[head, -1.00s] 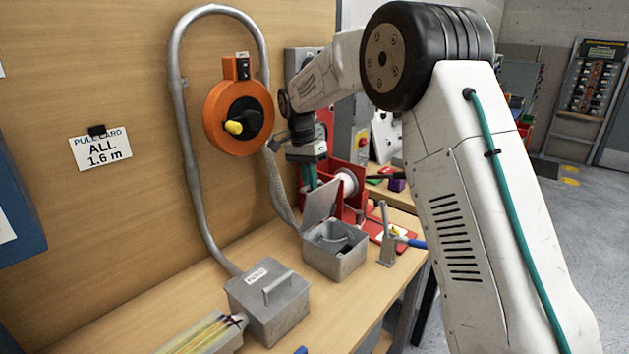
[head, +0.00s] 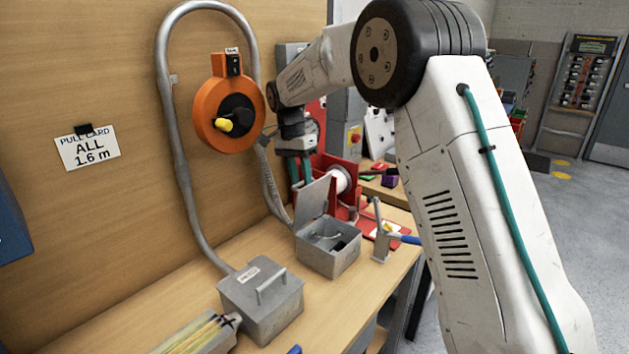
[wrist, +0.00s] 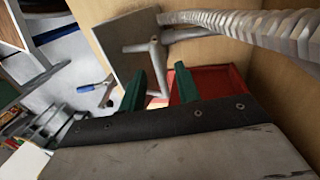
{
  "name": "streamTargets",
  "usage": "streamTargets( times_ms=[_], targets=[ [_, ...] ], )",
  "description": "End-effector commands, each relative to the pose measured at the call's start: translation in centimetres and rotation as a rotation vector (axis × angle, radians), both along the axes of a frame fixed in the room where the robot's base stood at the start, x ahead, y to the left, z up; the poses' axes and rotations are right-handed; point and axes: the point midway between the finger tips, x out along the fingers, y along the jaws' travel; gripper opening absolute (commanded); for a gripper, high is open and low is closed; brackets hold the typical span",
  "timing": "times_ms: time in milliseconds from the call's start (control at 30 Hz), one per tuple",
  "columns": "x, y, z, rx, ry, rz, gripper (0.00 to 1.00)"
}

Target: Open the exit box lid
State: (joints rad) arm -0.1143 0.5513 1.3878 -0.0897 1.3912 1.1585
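An open grey metal box (head: 328,250) stands on the bench, its hinged lid (head: 313,199) raised and leaning back. Its inside shows, with something thin and pale in it. A second grey box (head: 262,310) nearer me is closed, with a bar handle and a label too small to read; I cannot tell by label which is the exit box. My gripper (head: 300,172) points down just behind the raised lid. In the wrist view my gripper (wrist: 160,85) has its two green fingers apart, with the lid's handle (wrist: 157,62) showing in the gap; contact is unclear.
A flexible conduit (head: 275,185) runs down beside the open box. A rigid conduit (head: 170,130) rises from the closed box past an orange reel (head: 228,115). A blue-handled tool (head: 385,238) stands right of the open box, and a red spool stand (head: 345,188) behind it.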

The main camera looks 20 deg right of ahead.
Motion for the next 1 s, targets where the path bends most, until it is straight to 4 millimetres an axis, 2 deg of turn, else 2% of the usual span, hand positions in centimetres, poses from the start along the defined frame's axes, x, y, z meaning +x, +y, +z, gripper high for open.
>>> streamTargets(
  times_ms=[200, 467, 800, 1000],
  targets=[
    [0.3, 0.3, 3.1, 0.0, -0.005, 0.004, 0.33],
    [-4.5, 0.0, 3.5, 0.0, -0.003, 0.001, 0.33],
    [-12.2, -0.2, 4.2, 0.0, -0.003, 0.002, 0.33],
    [-15.0, -0.3, 4.3, 0.0, -0.001, 0.002, 0.33]
  ],
)
